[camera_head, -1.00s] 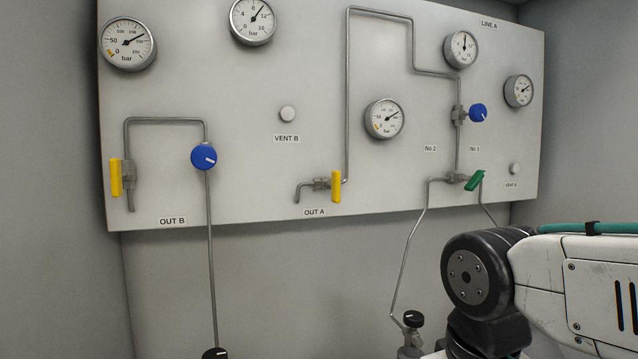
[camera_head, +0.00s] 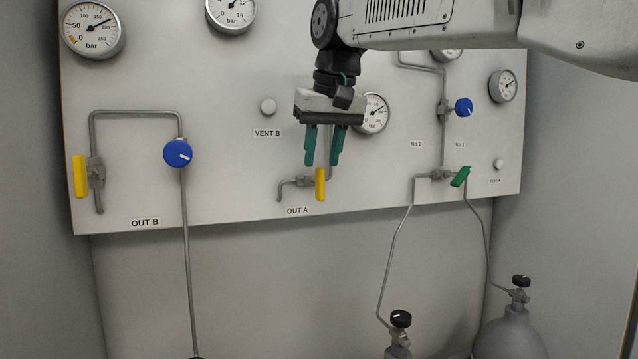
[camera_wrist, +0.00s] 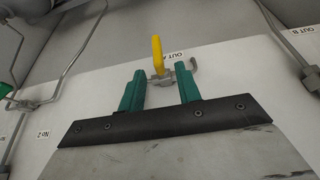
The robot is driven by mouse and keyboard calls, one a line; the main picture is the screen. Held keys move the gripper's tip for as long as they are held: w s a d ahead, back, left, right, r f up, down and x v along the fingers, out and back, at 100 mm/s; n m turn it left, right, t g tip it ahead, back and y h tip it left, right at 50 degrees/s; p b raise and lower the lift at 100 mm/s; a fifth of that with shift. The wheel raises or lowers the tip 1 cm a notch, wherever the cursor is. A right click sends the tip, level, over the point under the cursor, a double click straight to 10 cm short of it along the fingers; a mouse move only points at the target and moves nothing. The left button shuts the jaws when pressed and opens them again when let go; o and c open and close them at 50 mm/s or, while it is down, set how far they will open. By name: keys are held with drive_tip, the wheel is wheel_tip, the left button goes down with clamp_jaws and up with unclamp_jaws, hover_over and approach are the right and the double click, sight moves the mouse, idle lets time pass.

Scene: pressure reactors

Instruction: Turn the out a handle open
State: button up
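The OUT A handle (camera_head: 320,184) is a yellow lever on a small pipe valve above the "OUT A" label (camera_head: 297,211). It stands upright, across the short horizontal pipe (camera_head: 290,184). In the wrist view the yellow handle (camera_wrist: 157,54) shows beyond the fingertips, in line with the gap between them. My gripper (camera_head: 321,163) points down with its two teal fingers apart and empty, just above the handle in the head view. In the wrist view my gripper (camera_wrist: 160,82) also shows open. I cannot tell whether either finger touches the valve.
On the panel (camera_head: 235,185) are a blue knob (camera_head: 178,153), the yellow OUT B handle (camera_head: 80,176), a green handle (camera_head: 460,176) and the VENT B button (camera_head: 268,107). A gauge (camera_head: 374,113) is partly behind my gripper. Gas bottles (camera_head: 512,338) stand below right.

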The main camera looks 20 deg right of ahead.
sight(318, 182)
drive_tip(key=x, duration=0.6)
drive_tip(key=shift+w+f, duration=0.1)
drive_tip(key=shift+f, duration=0.15)
clamp_jaws()
